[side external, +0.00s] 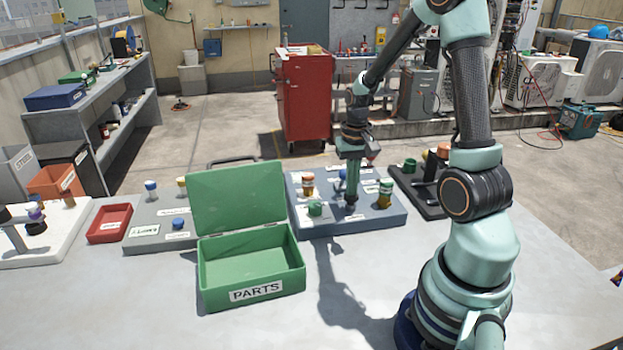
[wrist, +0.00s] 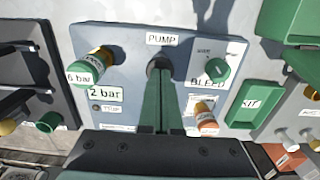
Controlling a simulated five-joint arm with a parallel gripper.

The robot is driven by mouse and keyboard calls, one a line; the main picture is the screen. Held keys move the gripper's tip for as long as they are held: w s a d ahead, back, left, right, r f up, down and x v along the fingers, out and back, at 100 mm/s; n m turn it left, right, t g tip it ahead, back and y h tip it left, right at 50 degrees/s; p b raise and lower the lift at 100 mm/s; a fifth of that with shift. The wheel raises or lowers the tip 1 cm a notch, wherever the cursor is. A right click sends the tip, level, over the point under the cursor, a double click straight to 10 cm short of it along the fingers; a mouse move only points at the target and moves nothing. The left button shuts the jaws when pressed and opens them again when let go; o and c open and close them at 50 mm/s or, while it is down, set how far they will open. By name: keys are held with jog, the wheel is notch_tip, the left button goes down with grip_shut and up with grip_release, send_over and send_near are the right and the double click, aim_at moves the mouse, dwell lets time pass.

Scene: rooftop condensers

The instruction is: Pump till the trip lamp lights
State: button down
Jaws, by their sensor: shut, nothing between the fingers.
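The blue-grey pump panel (side external: 330,222) stands on the table, and it fills the middle of the wrist view (wrist: 130,42). Its PUMP label (wrist: 163,38) sits beside a dark round pump button (wrist: 152,67). My gripper (wrist: 160,75) is shut and empty, pointing down with its fingertips at the button and hiding part of it; contact is unclear. In the side view my gripper (side external: 351,208) reaches down to the panel. The plate reads "2 bar" (wrist: 104,94). The small TRIP lamp (wrist: 95,107) looks dull grey, without a visible glow.
An open green PARTS box (side external: 250,265) stands close left of the panel. The front table is clear.

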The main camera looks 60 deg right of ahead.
jog(key=shift+f, duration=0.55)
jog(key=shift+r, duration=1.9)
jog(key=shift+f, duration=0.55)
jog(key=shift+f, duration=1.35)
jog(key=shift+r, duration=1.95)
